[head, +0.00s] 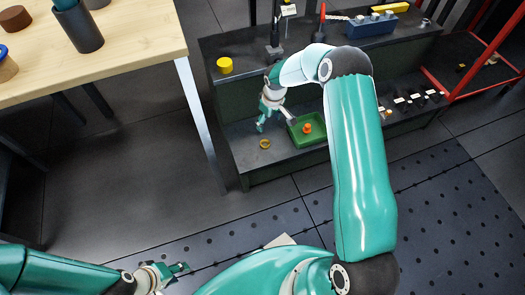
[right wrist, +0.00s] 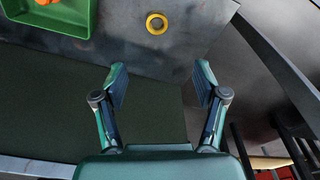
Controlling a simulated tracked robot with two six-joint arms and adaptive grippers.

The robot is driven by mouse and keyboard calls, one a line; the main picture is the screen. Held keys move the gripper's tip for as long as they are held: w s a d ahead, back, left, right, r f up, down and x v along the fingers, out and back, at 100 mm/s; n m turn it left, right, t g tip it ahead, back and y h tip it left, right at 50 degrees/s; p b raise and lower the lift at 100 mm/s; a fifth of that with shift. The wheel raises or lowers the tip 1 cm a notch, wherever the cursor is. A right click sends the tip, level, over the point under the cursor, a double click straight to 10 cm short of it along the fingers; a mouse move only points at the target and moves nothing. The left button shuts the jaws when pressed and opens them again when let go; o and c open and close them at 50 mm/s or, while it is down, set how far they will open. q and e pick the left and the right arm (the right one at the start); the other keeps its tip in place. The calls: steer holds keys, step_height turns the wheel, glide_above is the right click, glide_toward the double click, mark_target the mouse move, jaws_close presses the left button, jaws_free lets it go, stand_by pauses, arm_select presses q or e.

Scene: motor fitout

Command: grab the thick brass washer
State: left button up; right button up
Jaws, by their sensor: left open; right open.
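The thick brass washer (head: 265,143) is a small yellow ring lying flat on the lower grey shelf, left of the green tray. In the right wrist view the washer (right wrist: 157,23) lies near the top edge, ahead of my fingers and roughly in line with the gap between them. My right gripper (head: 275,120) is open and empty, just above the shelf and apart from the washer; its spread fingers also show in the right wrist view (right wrist: 161,86). My left gripper (head: 179,269) is open and empty at the bottom left, far from the shelf.
The green tray (head: 297,139) holds an orange part (head: 307,128) and stands close beside my right gripper. A yellow cylinder (head: 225,65) sits on the upper shelf. A wooden table (head: 130,45) with a dark cup (head: 80,28) stands at left. The shelf around the washer is clear.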

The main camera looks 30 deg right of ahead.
steer(key=b, duration=0.3)
glide_above(264, 145)
steer(key=s, duration=0.1)
steer(key=f, duration=1.1)
steer(key=shift+s, duration=0.2)
steer(key=shift+w+d+f+b, duration=0.1)
steer(key=shift+w+f+b, duration=0.15)
steer(key=shift+f+b, duration=0.75)
steer(key=shift+w+d+f+b, duration=0.1)
steer(key=shift+w+f+b, duration=0.1)
steer(key=shift+f, duration=1.45)
steer(key=c, duration=1.3)
